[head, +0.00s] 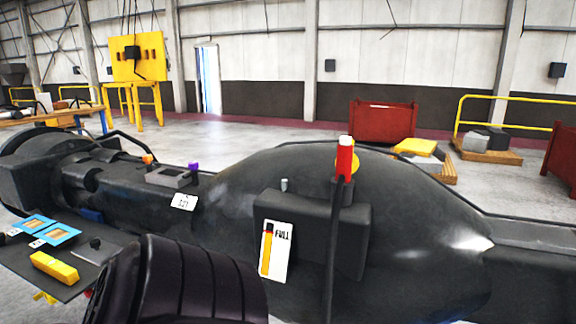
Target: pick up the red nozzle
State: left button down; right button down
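The red nozzle (345,160) stands upright near the middle of the head view, with a white tip on top. A thin dark hose or rod (332,255) runs down below it. A yellow round part (354,164) shows just behind it. The nozzle is at the top of a dark block on the big black casting (420,225). I cannot tell how it is seated. Neither of my grippers can be made out in this view.
A label reading FULL (275,251) is on the casting's front. At lower left a dark shelf holds a yellow block (54,267) and blue frames (60,235). A large black ribbed shape (175,285) blocks the bottom left. A red bin (382,121) stands behind on open floor.

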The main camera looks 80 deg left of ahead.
aim_at(344, 160)
jog(key=u, duration=2.05)
